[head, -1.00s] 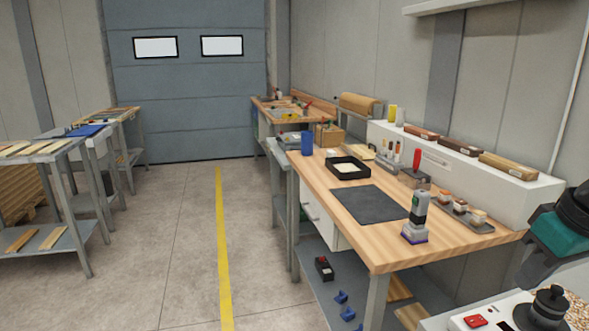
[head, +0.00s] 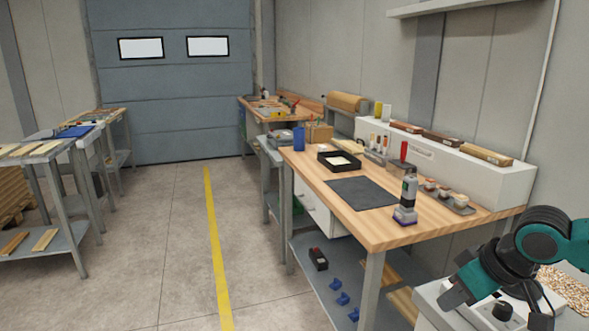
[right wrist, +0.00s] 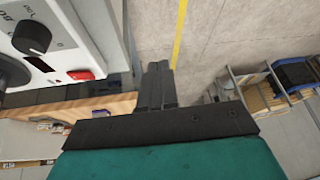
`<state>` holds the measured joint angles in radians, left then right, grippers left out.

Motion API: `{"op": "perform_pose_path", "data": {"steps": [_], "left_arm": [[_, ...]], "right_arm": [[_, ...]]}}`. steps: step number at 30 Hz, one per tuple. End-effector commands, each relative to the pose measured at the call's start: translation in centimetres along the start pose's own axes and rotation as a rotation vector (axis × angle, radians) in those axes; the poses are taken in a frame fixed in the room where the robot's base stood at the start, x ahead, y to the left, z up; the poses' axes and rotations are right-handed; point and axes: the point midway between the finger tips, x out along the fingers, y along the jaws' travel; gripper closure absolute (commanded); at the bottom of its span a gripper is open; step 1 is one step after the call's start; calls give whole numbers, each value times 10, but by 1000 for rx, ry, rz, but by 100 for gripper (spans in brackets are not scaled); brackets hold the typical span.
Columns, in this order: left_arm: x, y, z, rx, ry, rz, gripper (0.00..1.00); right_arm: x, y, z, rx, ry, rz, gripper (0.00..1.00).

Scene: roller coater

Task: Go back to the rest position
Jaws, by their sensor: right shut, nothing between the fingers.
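My right arm comes in at the right edge of the head view, bent, in teal and black. Its gripper (head: 455,291) is at the low end of the arm, beside the white machine and in front of the workbench's near corner. In the right wrist view the two dark fingers (right wrist: 157,85) are together, with nothing between them. They point out over the floor, beside the machine panel. My left gripper is not in view.
The white machine (right wrist: 62,25) with black knobs and a red button is close to my right gripper. A wooden workbench (head: 375,228) carries a dark mat, a black tray and a grey-and-purple tool. The floor (head: 160,240) along the yellow line is clear. Tables stand at left.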

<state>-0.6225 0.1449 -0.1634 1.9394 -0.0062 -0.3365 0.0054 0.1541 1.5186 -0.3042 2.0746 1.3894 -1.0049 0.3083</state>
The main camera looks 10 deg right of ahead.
Motion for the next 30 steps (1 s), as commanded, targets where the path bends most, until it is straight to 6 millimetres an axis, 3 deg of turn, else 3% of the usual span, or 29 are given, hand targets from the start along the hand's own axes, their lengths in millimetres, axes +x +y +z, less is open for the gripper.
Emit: {"op": "perform_pose_path", "data": {"steps": [1, 6, 15, 21, 30], "left_arm": [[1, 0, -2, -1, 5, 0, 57], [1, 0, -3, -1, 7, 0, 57], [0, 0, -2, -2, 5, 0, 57], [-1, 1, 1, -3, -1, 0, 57], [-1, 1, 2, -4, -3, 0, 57]], "right_arm": [[22, -10, 4, -13, 29, -33, 100], [85, -40, 17, -55, 157, -89, 100], [164, -102, 62, -56, 368, -96, 100], [194, -144, 104, -32, 461, -32, 100], [206, -185, 150, -27, 506, 81, 100]]}}
